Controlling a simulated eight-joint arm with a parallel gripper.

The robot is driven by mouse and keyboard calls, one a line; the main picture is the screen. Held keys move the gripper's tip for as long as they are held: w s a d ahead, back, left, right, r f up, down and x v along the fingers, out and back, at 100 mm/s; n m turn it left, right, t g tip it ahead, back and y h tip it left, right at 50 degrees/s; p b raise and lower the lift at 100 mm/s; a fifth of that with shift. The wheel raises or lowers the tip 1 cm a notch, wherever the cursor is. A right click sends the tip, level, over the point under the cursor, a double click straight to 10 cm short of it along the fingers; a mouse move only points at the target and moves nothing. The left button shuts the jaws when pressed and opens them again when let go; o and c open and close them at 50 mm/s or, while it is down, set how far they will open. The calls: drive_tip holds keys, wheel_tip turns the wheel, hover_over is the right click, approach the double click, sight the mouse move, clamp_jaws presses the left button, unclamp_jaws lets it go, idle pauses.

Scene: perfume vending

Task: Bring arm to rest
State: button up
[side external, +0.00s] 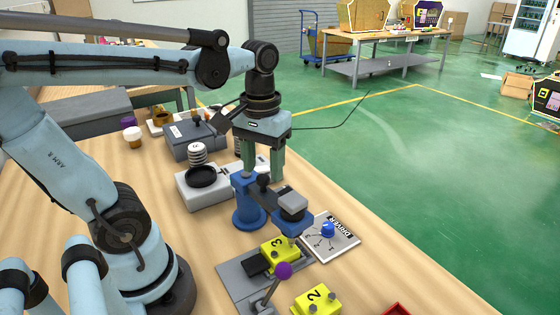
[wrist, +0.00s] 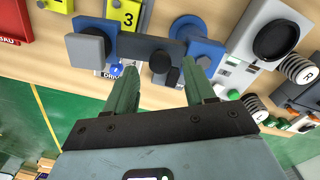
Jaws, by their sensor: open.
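My gripper (side external: 262,170) is open and empty, with green fingers pointing down just above and behind the blue stand (side external: 248,210). In the wrist view my gripper (wrist: 160,72) shows its two fingers apart, with a dark crossbar (wrist: 150,50) and black knob of the blue stand seen between and beyond them. My arm reaches over the wooden table (side external: 150,180) from the left.
A purple-knobbed lever (side external: 283,271), a yellow block marked 2 (side external: 317,299) and a driver plate (side external: 340,240) are nearby. A white unit with black dish (side external: 205,190) stands left.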

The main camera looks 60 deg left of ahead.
drive_tip(key=shift+f, duration=0.95)
drive_tip(key=shift+r, duration=0.15)
